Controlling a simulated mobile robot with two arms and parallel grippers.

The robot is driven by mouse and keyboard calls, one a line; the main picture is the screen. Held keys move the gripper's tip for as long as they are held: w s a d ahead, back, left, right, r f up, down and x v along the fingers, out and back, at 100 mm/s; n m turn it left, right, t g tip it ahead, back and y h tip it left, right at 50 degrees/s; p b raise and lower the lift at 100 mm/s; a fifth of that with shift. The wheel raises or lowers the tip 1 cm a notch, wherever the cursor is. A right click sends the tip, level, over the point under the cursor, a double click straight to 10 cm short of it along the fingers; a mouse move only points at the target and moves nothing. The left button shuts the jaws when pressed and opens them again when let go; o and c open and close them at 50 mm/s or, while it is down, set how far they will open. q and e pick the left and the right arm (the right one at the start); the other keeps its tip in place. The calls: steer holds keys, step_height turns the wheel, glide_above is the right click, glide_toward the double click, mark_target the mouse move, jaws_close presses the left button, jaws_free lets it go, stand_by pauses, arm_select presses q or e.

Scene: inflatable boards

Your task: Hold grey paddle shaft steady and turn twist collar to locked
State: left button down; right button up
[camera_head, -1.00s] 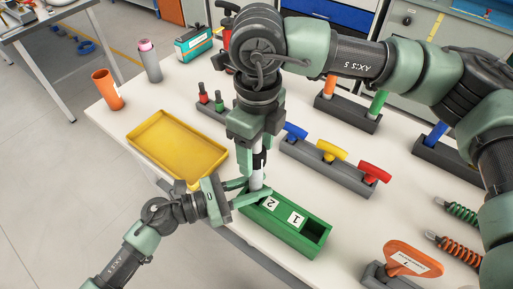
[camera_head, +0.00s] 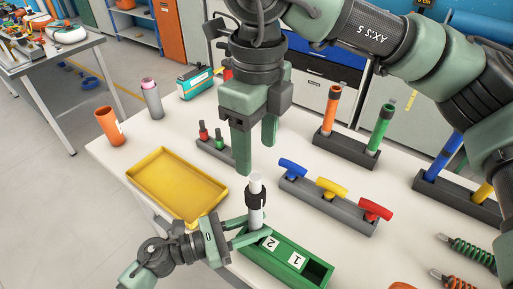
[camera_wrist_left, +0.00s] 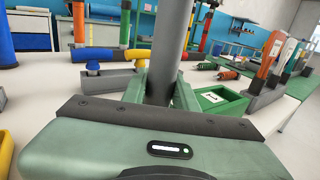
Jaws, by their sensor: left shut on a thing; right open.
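I cannot tell whether the collar is locked. My left gripper (camera_head: 252,230) is shut on the shaft below the collar. My right gripper (camera_head: 257,158) is open and empty, pointing down above the shaft's top, apart from it.
The green box (camera_head: 290,262) has compartments labelled 1 and 2. A yellow tray (camera_head: 178,185) lies left. A grey rack with blue, yellow and red handles (camera_head: 330,205) stands right of the shaft. Behind are small red and green tools (camera_head: 212,138).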

arm_select(q)
steer(key=c, duration=1)
jaws_free()
